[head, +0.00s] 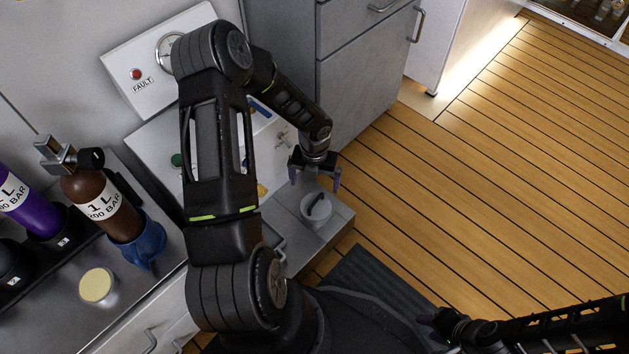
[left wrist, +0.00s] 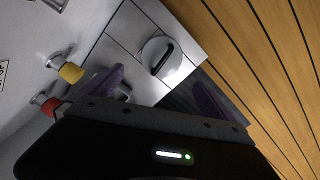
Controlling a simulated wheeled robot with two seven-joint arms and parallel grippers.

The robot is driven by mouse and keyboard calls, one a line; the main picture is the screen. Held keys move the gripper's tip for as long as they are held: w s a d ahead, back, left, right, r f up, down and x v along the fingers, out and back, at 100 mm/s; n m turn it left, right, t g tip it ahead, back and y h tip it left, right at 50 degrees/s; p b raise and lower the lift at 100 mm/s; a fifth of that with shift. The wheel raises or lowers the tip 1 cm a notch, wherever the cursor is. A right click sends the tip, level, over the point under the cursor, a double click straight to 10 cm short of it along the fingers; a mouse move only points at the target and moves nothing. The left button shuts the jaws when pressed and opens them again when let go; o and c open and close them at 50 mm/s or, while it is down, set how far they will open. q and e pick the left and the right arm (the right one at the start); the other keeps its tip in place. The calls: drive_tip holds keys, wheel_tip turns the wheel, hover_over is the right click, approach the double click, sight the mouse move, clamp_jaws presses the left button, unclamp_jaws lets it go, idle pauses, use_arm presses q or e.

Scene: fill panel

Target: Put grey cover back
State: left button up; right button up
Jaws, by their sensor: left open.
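The grey cover (head: 316,209) is a round, pale grey lid with a dark bar handle. It rests on the end of the low grey ledge beside the panel. It also shows in the left wrist view (left wrist: 174,68), near the top middle. My left gripper (head: 315,180) is open and empty, above and just behind the cover in the head view. Its purple fingers (left wrist: 158,84) are spread apart and touch nothing. My right gripper (head: 438,322) is at the bottom right, over the dark mat; its jaws are too dark to read.
The white panel (head: 150,85) has a gauge and a red fault lamp. A yellow knob (left wrist: 71,73) and a red knob (left wrist: 52,106) stick out beside my left gripper. Brown and purple bottles (head: 100,205) stand at left. The wooden floor (head: 480,190) is clear.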

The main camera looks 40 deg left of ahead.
idle(0.3)
use_arm(q)
drive_tip(key=s+d+f+n+h, duration=0.1)
drive_tip(key=s+d+n+h, duration=0.15)
drive_tip(key=d+n, duration=0.7)
drive_tip(key=s+d+f+n+h, duration=0.1)
drive_tip(key=s+d+n+h, duration=0.15)
drive_tip(key=d+n, duration=0.65)
drive_tip(key=s+d+n+t+y, duration=0.1)
drive_tip(key=s+d+n, duration=0.7)
drive_tip(key=n, duration=0.6)
drive_tip(key=shift+s+d+f+n, duration=0.35)
drive_tip(key=shift+s+d+f, duration=0.1)
drive_tip(key=shift+d, duration=0.1)
wheel_tip(320, 180, up, 30)
drive_tip(key=s+d+p, duration=0.2)
drive_tip(key=p, duration=2.8)
drive_tip(key=shift+r, duration=0.25)
use_arm(e)
wheel_tip(320, 180, up, 30)
drive_tip(key=s+a, duration=0.1)
drive_tip(key=s, duration=0.1)
drive_tip(key=shift+a+r+g, duration=0.25)
drive_tip(key=shift+a+g, duration=0.05)
drive_tip(key=shift+a, duration=0.1)
